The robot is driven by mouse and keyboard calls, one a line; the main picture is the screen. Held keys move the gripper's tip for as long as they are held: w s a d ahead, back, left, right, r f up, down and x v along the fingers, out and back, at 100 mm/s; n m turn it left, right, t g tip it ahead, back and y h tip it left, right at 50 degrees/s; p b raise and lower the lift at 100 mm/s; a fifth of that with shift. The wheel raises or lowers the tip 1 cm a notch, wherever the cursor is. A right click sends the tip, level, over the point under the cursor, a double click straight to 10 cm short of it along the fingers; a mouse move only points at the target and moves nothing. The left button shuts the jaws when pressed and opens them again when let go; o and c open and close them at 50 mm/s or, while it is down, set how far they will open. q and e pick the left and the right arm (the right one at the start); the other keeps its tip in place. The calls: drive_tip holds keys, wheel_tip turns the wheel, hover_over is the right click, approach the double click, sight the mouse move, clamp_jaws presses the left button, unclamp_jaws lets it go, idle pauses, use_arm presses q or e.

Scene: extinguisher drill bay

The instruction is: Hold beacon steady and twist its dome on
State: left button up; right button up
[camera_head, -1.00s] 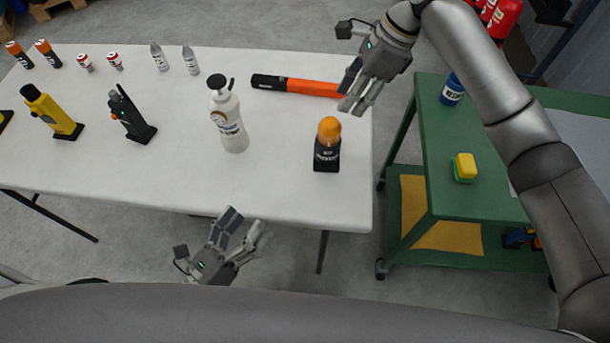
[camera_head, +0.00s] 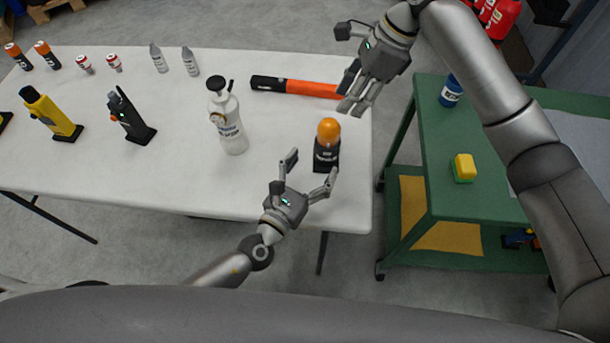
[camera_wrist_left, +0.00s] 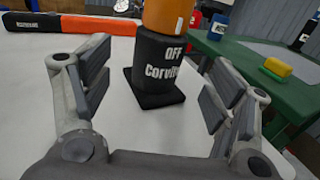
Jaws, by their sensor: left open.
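The beacon stands upright on the white table near its right end. It has a black base (camera_head: 326,156) with white lettering and an orange dome (camera_head: 329,131) sitting on top; whether the dome is seated cannot be told. In the left wrist view the black base (camera_wrist_left: 158,65) reads "OFF", with the orange dome (camera_wrist_left: 167,17) cut off by the top edge. My left gripper (camera_head: 312,174) is open, just in front of the base, its fingers apart and not touching it. My right gripper (camera_head: 354,100) hangs above the table's right edge, behind and right of the beacon, fingers apart and empty.
A white spray bottle (camera_head: 228,120) stands left of the beacon. An orange and black baton (camera_head: 300,87) lies behind it. A green cart (camera_head: 430,150) with a yellow-green sponge (camera_head: 464,167) and a blue can (camera_head: 452,92) stands to the right. The table front left of my left gripper is clear.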

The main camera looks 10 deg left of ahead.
sight(327, 145)
use_arm(q)
drive_tip(key=x, duration=0.7)
drive_tip(key=shift+w+d, duration=0.1)
drive_tip(key=shift+w, duration=0.3)
